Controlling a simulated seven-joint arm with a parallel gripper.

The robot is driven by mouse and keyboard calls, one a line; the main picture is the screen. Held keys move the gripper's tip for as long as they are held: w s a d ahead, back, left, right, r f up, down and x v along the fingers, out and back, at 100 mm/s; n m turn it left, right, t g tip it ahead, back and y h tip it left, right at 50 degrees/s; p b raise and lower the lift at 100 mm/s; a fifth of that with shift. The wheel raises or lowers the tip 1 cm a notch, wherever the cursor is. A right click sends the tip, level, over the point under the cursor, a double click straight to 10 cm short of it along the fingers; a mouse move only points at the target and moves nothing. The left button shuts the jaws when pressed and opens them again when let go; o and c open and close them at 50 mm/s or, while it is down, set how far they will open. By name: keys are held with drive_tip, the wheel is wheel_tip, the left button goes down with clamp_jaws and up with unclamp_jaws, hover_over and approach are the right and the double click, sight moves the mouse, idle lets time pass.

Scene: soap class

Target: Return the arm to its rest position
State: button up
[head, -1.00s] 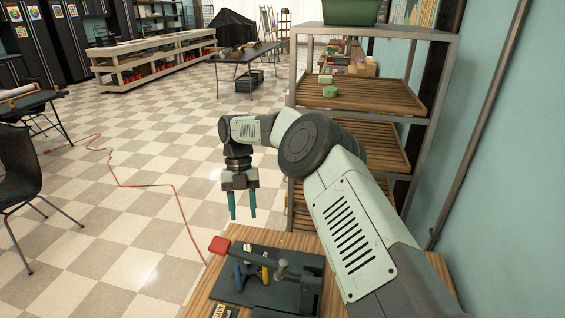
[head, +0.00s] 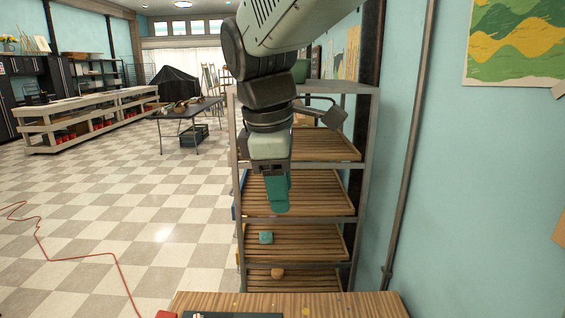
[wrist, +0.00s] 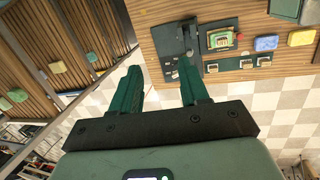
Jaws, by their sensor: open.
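My gripper (head: 278,208) hangs from the raised arm in the upper middle of the head view, fingers pointing down. It overlaps the slatted shelf behind it; the gap between the fingers is hidden there because they line up. In the wrist view my gripper (wrist: 160,70) shows two green fingers apart with nothing between them. The wooden worktable (head: 240,302) lies below, only its edge in the head view.
The metal rack with slatted shelves (head: 320,190) holds a teal soap (head: 266,238) and a tan soap (head: 277,273). In the wrist view a dark press-like tool (wrist: 178,47), a yellow block (wrist: 301,37) and a blue block (wrist: 266,43) are on the table. Open floor lies left.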

drive_tip(key=s+d+m+t, duration=0.1)
drive_tip(key=s+d+m, duration=0.4)
drive_tip(key=s+m, duration=0.3)
drive_tip(key=s+d+f+m+t+y, duration=0.1)
drive_tip(key=s+d+m+t, duration=0.1)
drive_tip(key=s+d+m, duration=0.4)
drive_tip(key=s+m, duration=0.2)
drive_tip(key=shift+s+d+f+m, duration=0.15)
drive_tip(key=shift+s+d+m, duration=0.1)
drive_tip(key=shift+s+m, duration=0.1)
